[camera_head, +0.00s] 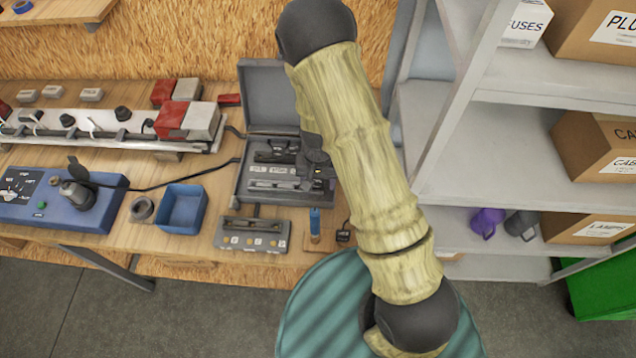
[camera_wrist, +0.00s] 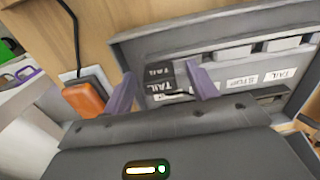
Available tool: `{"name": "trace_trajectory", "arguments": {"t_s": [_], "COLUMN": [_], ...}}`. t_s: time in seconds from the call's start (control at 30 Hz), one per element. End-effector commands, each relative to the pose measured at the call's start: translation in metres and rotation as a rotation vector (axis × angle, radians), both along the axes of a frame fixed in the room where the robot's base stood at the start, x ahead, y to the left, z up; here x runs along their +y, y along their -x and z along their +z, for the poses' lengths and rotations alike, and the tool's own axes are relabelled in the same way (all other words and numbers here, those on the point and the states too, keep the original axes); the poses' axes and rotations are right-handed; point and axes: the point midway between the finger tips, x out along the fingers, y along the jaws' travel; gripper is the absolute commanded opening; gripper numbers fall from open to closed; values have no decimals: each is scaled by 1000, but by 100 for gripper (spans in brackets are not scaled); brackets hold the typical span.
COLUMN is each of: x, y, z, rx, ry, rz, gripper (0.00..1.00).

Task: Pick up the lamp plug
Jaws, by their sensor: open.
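An open grey case (camera_head: 238,190) stands on the bench, and its labelled slots and grey blocks show close up in the wrist view (camera_wrist: 135,45). A dark block marked TAIL (camera_wrist: 160,76) sits in the case; I take it for the lamp plug. My gripper (camera_wrist: 163,92) is open, with one purple-grey finger on each side of this block. I cannot tell whether the fingers touch it. A white STOP label and another TAIL label are beside it. In the head view my arm hides part of the case, and my gripper (camera_head: 314,160) shows only in part.
An orange block with a black cable (camera_wrist: 85,98) lies beside the case. In front of the case is a grey socket box (camera_head: 252,235); a blue bin (camera_head: 182,208) and a blue control box (camera_head: 75,203) stand left. Grey shelves (camera_head: 510,175) rise at right.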

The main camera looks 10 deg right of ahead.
Motion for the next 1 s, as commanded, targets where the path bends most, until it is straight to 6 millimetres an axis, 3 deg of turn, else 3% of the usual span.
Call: {"name": "trace_trajectory", "arguments": {"t_s": [0.07, 0.23, 0.67, 0.87, 1.0], "x": [0, 0, 0, 1, 1], "y": [0, 0, 0, -1, -1], "z": [0, 0, 4, 27, 52], "rx": [0, 0, -1, -4, -5], "ry": [0, 0, 0, 0, -1], "rz": [0, 0, 2, 2, 3], "gripper": [56, 23, 23, 23, 23]}}
